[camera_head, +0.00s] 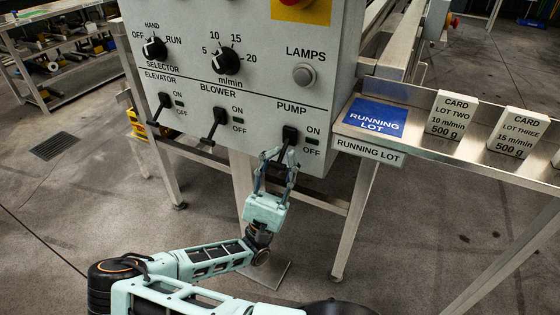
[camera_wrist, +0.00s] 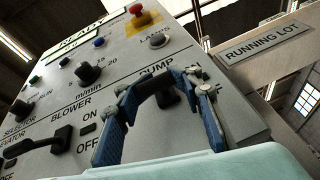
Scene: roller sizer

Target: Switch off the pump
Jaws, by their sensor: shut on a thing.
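The pump switch (camera_head: 290,134) is a black lever at the lower right of the grey control panel, beside ON and OFF marks. Its handle slants down from the pivot towards my gripper (camera_head: 279,155). My gripper is just below and in front of the switch, with its fingers closed around the lever handle. In the wrist view, the blue fingers of my gripper (camera_wrist: 168,88) arch over the panel, and the dark pump lever (camera_wrist: 168,98) shows between them. I cannot tell for certain whether the lever stands at ON or OFF.
The blower lever (camera_head: 219,116) and elevator lever (camera_head: 164,100) are to the left, both handles slanting down. Two black knobs, a lamps button (camera_head: 304,75) and a red stop button are above. At right, a metal shelf holds a blue running lot plate (camera_head: 376,116) and cards.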

